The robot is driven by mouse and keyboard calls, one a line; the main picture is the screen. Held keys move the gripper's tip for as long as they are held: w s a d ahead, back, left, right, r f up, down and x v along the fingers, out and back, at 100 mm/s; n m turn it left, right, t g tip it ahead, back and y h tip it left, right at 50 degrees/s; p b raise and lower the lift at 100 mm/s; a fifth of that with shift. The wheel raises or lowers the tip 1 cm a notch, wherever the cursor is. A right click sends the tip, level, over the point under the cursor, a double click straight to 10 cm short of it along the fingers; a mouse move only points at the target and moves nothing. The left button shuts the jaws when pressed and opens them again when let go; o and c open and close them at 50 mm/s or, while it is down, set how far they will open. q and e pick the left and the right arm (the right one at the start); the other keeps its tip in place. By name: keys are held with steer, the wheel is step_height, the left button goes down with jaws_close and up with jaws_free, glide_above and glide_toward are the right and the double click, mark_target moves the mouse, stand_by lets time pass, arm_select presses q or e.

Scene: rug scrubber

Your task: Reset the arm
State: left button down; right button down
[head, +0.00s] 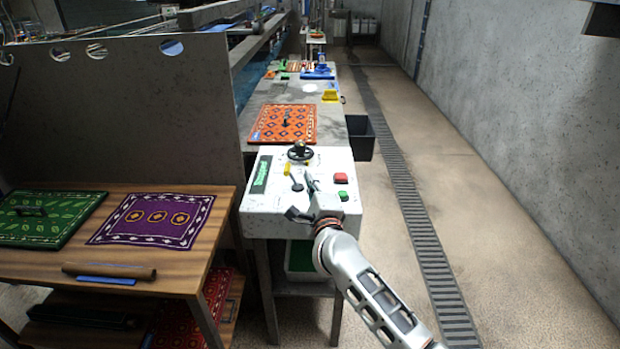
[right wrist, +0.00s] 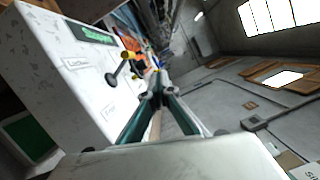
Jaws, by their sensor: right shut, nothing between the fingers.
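My right arm reaches in from the lower right in the head view. My right gripper (head: 311,181) is shut and empty, above the white control box (head: 262,217). In the right wrist view the fingers of the gripper (right wrist: 160,84) meet at their tips. The box carries a green display (head: 262,171), a yellow-tipped lever (head: 291,173), a black round knob (head: 300,152), a red button (head: 340,177) and a green button (head: 343,196). The lever (right wrist: 120,66) also shows in the right wrist view, apart from the fingers. My left gripper is not in view.
An orange patterned rug (head: 284,124) lies on the bench behind the box. A wooden table (head: 190,263) at left holds a green rug (head: 45,219), a purple rug (head: 152,217) and a brown roll (head: 108,271). A black bin (head: 360,138) hangs at the bench's right. The right floor is clear.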

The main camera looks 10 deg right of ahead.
steer(key=s+f+n+g+y, duration=0.3)
steer(key=s+f+n+y, duration=0.2)
steer(key=s+f+n, duration=1.6)
steer(key=s+d+f+n+g+h, duration=0.1)
steer(key=s+d+f+n+g, duration=0.1)
steer(key=s+f, duration=0.4)
steer(key=s+d+f+n+g+h, duration=0.2)
steer(key=s+f, duration=0.4)
steer(key=s, duration=0.7)
steer(key=d+g, duration=0.1)
steer(key=d, duration=0.1)
steer(key=shift+d, duration=0.35)
